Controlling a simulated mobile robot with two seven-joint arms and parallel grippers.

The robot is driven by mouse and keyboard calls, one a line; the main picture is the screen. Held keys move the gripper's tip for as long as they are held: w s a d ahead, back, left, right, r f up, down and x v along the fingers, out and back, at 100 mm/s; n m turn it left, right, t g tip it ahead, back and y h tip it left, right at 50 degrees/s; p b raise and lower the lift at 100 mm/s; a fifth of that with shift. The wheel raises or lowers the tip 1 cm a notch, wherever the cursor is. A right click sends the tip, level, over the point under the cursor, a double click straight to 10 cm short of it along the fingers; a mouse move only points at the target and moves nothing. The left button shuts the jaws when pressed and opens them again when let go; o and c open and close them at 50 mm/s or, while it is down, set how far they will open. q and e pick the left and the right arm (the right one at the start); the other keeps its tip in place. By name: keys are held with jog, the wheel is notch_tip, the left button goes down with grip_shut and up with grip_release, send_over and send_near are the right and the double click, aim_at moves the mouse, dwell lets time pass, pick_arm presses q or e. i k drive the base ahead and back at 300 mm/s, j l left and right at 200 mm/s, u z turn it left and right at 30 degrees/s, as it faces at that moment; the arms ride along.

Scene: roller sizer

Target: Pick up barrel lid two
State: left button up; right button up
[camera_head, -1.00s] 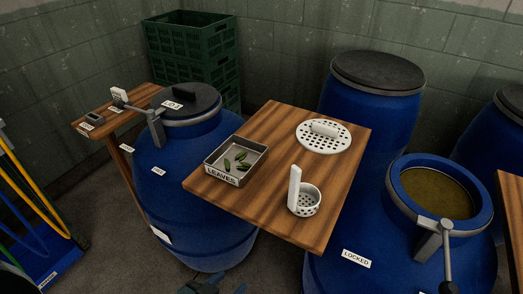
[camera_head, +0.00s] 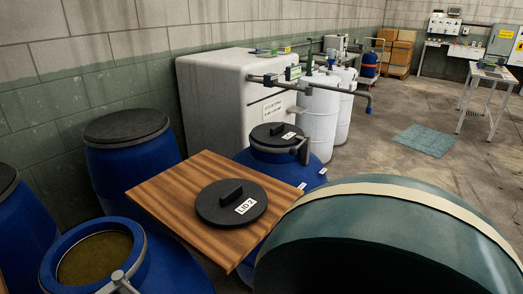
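Barrel lid two (camera_head: 231,201) is a round dark grey lid with a raised bar handle and a white label reading "LID 2". It lies flat, handle up, on the right part of a small wooden table (camera_head: 165,188) between blue barrels. Nothing covers it. An open blue barrel (camera_head: 140,262) filled with brownish liquid stands at the lower left, in front of the table. Neither of my grippers is in view.
A lidded blue barrel (camera_head: 275,172) stands behind the table, another (camera_head: 128,160) at its back left. A white cabinet (camera_head: 225,105) and white drums (camera_head: 320,115) stand beyond. A large dark green curved shape with a pale band, unidentified, fills the lower right. Floor farther right is open.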

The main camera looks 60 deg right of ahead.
aim_at(231, 203)
jog(key=z, duration=1.75)
jog(key=i+l+u, duration=0.1)
jog(key=l, duration=0.25)
jog(key=i+l, duration=0.2)
jog(key=i+l+u, duration=0.15)
jog(key=l, duration=0.3)
jog(key=i+l, duration=0.1)
jog(key=l, duration=0.25)
jog(key=u, duration=0.05)
